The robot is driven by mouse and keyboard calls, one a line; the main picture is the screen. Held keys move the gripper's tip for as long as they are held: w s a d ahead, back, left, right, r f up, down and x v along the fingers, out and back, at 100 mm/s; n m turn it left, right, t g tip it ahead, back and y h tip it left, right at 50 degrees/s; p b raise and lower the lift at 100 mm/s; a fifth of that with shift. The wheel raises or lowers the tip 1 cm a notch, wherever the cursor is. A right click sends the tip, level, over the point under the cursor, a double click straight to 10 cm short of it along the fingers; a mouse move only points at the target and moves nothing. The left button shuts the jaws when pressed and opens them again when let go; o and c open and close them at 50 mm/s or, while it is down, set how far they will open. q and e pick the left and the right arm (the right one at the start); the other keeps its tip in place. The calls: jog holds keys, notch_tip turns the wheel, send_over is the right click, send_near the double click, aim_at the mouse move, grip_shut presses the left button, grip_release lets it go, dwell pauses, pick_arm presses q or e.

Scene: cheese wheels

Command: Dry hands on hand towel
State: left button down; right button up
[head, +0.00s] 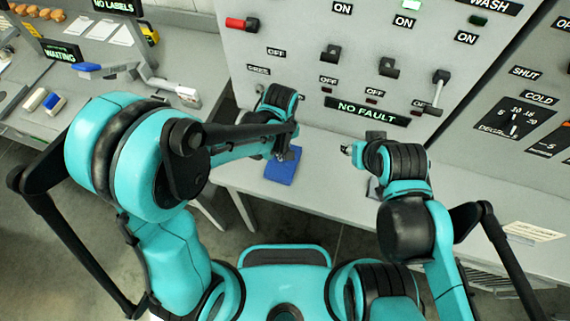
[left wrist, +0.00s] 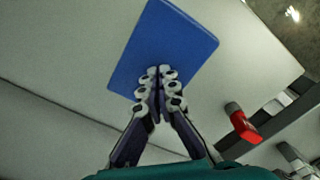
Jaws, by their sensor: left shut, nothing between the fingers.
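A flat blue cloth-like rectangle (head: 283,166), which looks like the hand towel, lies on the grey bench ledge below the control panel. It also shows in the left wrist view (left wrist: 165,45). My left gripper (head: 281,154) is over the blue towel with its fingers closed together. In the left wrist view the closed fingertips (left wrist: 162,72) overlap the towel's near edge, with nothing between them. I cannot tell whether they touch it. My right gripper (head: 347,149) is above the ledge to the right of the towel, apart from it. Its fingers are too small to read.
The panel with switches and a "NO FAULT" display (head: 366,111) rises behind the ledge. A red-handled switch (head: 238,23) juts out at upper left and shows in the left wrist view (left wrist: 243,125). A side bench at left holds a blue-handled tool (head: 88,68) and a blue-and-white block (head: 53,103).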

aim_at(284, 162)
pick_arm(q)
jog(key=shift+s, duration=0.15)
jog(key=shift+s+d, duration=0.35)
jog(key=shift+s, duration=0.25)
dwell(0.4)
notch_tip(284, 162, up, 8)
jog(key=p, duration=0.6)
jog(key=shift+a, duration=0.1)
